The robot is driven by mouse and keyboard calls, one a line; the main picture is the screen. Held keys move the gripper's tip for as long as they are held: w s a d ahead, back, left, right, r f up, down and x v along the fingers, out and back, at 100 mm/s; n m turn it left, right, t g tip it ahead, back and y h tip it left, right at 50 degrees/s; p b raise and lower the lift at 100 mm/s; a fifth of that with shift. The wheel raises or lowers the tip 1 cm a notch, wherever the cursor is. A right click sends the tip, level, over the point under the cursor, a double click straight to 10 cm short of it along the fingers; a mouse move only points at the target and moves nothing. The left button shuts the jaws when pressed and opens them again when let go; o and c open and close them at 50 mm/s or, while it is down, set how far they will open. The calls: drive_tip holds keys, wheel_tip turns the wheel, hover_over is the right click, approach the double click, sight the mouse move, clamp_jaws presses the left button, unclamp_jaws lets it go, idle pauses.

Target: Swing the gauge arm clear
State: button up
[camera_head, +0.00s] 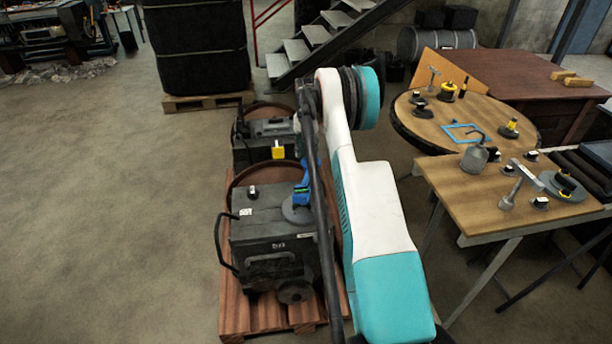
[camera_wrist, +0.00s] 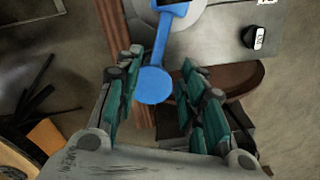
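The gauge arm (camera_wrist: 162,45) is a bright blue bar with a round disc end, seen at the top middle of the wrist view. Its other end lies over a pale round part on the dark grey engine block. In the head view a blue piece (camera_head: 302,190) shows on top of the near block (camera_head: 270,222), partly hidden by my arm. My gripper (camera_wrist: 162,68) has its teal-padded fingers spread apart, with the blue disc end between them in the picture. I cannot tell whether they touch it. The gripper is hidden behind my arm in the head view.
The block stands on a reddish wooden pallet (camera_head: 232,308), with a second block (camera_head: 258,150) behind it. To the right are a table (camera_head: 450,190) and a round table (camera_head: 425,130), both holding tools and small parts. Open concrete floor (camera_head: 110,220) lies to the left.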

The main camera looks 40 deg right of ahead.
sight(307, 176)
wheel_tip(307, 176, down, 12)
drive_tip(key=b, duration=0.3)
drive_tip(key=shift+r, duration=0.1)
drive_tip(key=shift+c, duration=0.6)
clamp_jaws()
